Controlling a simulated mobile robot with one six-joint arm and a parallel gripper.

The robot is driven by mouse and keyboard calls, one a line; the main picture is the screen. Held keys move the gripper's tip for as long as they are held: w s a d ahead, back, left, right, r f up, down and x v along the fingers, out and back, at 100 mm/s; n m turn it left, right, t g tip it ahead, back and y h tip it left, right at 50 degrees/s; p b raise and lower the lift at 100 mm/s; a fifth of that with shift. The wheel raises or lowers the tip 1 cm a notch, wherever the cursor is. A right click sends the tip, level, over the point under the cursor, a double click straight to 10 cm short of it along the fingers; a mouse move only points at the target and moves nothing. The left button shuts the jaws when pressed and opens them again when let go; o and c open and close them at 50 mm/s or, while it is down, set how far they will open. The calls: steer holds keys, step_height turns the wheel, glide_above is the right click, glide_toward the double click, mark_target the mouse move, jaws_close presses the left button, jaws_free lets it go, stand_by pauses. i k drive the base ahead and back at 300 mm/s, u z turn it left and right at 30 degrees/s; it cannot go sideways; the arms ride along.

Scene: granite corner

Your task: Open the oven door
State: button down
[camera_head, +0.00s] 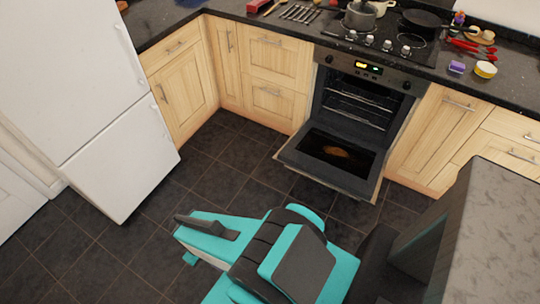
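The oven (366,98) is built into the wooden cabinets under the cooktop. Its door (352,174) is folded down and stands wide open, about level, with its inner face up. The cavity with its wire racks is exposed. A brown patch shows on the door's dark inner panel; I cannot tell whether it is an object or a reflection. My teal and black gripper (188,238) is at the lower middle, pointing left, apart from the door and nearer to the camera. The door's handle is hidden.
A white fridge (85,90) stands at the left. Wooden cabinets (184,88) flank the oven. A pot (360,15) and a pan (428,18) sit on the cooktop. Dark tiled floor (150,225) is clear at the left.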

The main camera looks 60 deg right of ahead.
mark_target(351, 166)
steer(key=u, duration=0.8)
steer(key=k, duration=1.2)
steer(key=z, duration=1)
steer(key=i, duration=0.95)
steer(key=u, duration=0.15)
